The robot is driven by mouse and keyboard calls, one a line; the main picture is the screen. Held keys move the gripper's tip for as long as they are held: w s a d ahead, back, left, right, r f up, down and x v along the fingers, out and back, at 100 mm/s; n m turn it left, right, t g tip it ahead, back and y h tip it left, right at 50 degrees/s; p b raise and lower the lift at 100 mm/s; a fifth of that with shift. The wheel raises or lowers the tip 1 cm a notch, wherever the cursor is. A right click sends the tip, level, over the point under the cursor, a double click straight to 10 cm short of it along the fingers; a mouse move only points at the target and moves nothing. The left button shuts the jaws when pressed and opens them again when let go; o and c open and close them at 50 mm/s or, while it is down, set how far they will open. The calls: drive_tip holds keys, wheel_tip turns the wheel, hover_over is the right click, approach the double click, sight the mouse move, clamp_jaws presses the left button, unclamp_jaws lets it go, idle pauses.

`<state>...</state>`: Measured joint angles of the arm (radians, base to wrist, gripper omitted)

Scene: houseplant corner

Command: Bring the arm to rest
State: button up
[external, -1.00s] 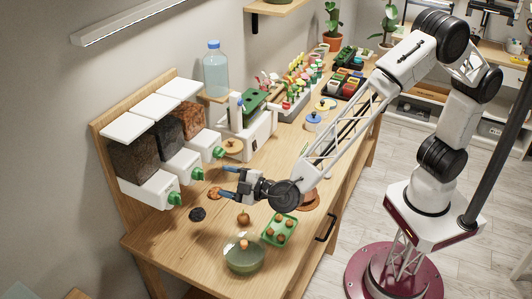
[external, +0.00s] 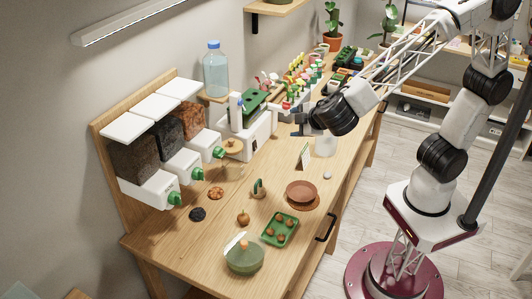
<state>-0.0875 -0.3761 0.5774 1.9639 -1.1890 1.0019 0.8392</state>
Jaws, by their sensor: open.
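My gripper (external: 299,125) is in the external view, raised over the bench near the white dispensing machine (external: 250,138). Its dark fingers point left and are open, with nothing seen between them. My arm reaches in from the right, well above the bench. The wooden bench (external: 190,245) runs from front left to back right.
On the bench are a green tray with brown bulbs (external: 281,229), a terracotta saucer (external: 301,191), a green domed pot (external: 244,257), a small cactus (external: 258,188) and a white card (external: 304,156). Soil dispensers (external: 150,186) line the left wall. A water bottle (external: 215,70) stands behind.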

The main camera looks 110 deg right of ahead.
drive_tip(key=s+a+y, duration=0.2)
drive_tip(key=s+y, duration=0.1)
drive_tip(key=s, duration=0.7)
drive_tip(key=s+a+g+y, duration=0.1)
drive_tip(key=s+a+y, duration=0.2)
drive_tip(key=s, duration=0.7)
drive_tip(key=s+a+f+g+y, duration=0.1)
drive_tip(key=s+a+y, duration=0.2)
drive_tip(key=s, duration=0.6)
drive_tip(key=shift+s+a+y, duration=0.15)
drive_tip(key=shift+s+y, duration=0.25)
drive_tip(key=shift+y, duration=0.2)
